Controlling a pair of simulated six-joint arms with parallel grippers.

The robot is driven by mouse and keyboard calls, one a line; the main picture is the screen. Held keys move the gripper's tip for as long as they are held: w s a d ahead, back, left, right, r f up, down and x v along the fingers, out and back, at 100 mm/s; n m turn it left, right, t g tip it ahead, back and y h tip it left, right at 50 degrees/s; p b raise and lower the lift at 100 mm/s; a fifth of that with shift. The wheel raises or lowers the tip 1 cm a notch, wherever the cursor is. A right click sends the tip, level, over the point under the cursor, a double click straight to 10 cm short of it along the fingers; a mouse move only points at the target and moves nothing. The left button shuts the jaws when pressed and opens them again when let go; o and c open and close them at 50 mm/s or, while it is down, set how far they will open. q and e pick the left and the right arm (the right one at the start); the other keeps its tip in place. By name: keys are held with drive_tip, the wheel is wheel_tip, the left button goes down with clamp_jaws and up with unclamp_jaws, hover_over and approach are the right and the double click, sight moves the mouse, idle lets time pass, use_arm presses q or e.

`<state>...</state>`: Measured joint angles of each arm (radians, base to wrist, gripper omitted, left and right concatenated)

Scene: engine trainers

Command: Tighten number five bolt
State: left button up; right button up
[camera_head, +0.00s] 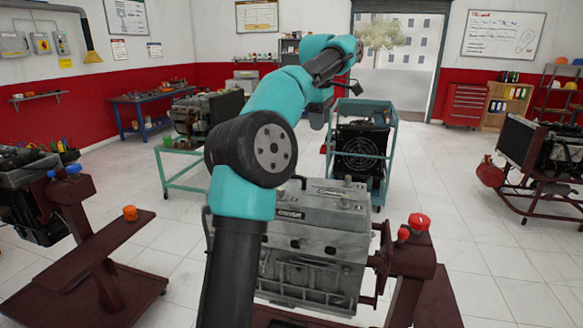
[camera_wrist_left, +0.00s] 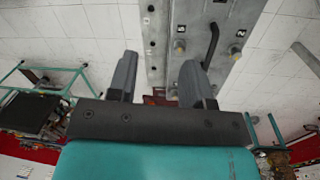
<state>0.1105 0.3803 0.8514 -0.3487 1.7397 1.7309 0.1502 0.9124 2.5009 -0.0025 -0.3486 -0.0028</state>
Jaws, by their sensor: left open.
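The grey engine (camera_head: 312,245) with a cover plate stands on a dark red stand just beyond my left arm. In the left wrist view the engine block (camera_wrist_left: 158,45) shows at the top, with numbered marks and bolt heads, among them one bolt (camera_wrist_left: 180,45) and another bolt (camera_wrist_left: 236,52). I cannot tell which bolt is number five. A dark curved bar (camera_wrist_left: 209,45) lies between these two. My left gripper (camera_wrist_left: 158,72) is open, its fingers spread in front of the block with nothing seen between them. My left arm hides part of the engine in the head view. My right gripper is not in view.
A red knob (camera_head: 419,222) tops the engine's stand at right. A teal cart (camera_head: 390,115) with a radiator stands behind. Another stand with an orange knob (camera_head: 130,212) is at left, and another engine (camera_head: 560,150) is at right. Tiled floor lies open between them.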

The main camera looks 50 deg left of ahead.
use_arm(q)
drive_tip(key=s+a+r+n+g, duration=0.1)
drive_tip(key=s+a+r+n, duration=0.1)
drive_tip(key=s, duration=0.4)
drive_tip(key=a+r, duration=0.1)
drive_tip(key=a, duration=0.1)
drive_tip(key=shift+a, duration=0.35)
wheel_tip(320, 180, down, 17)
drive_tip(key=shift+f, duration=0.2)
idle(0.3)
clamp_jaws()
idle(0.4)
